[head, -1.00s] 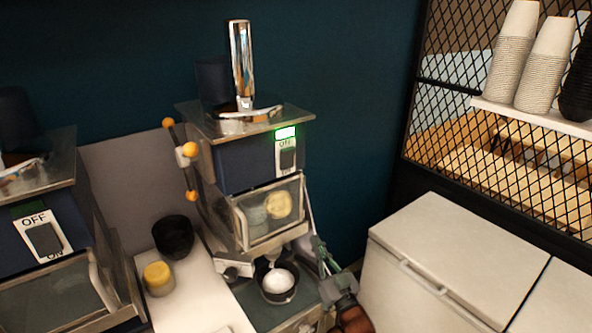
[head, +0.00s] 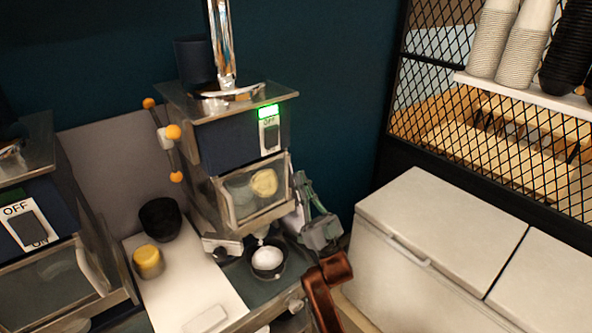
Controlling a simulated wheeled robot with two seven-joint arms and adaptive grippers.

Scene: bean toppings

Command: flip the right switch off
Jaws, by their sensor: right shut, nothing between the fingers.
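The right switch (head: 270,134) is a dark rocker on a white plate on the blue front of the right machine (head: 222,150). A green light (head: 268,111) glows just above it. My right gripper (head: 303,180) is shut and empty, pointing up beside the right side of the machine's clear-fronted box (head: 255,194). It is below and to the right of the switch, apart from it. My left gripper is not in view.
A left machine (head: 50,225) has its own switch (head: 27,227) with no lit light. A bowl of white stuff (head: 267,260) sits under the right machine. A black bowl (head: 160,218) and a yellow-topped cup (head: 148,261) stand between the machines. A white chest (head: 430,240) stands at right.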

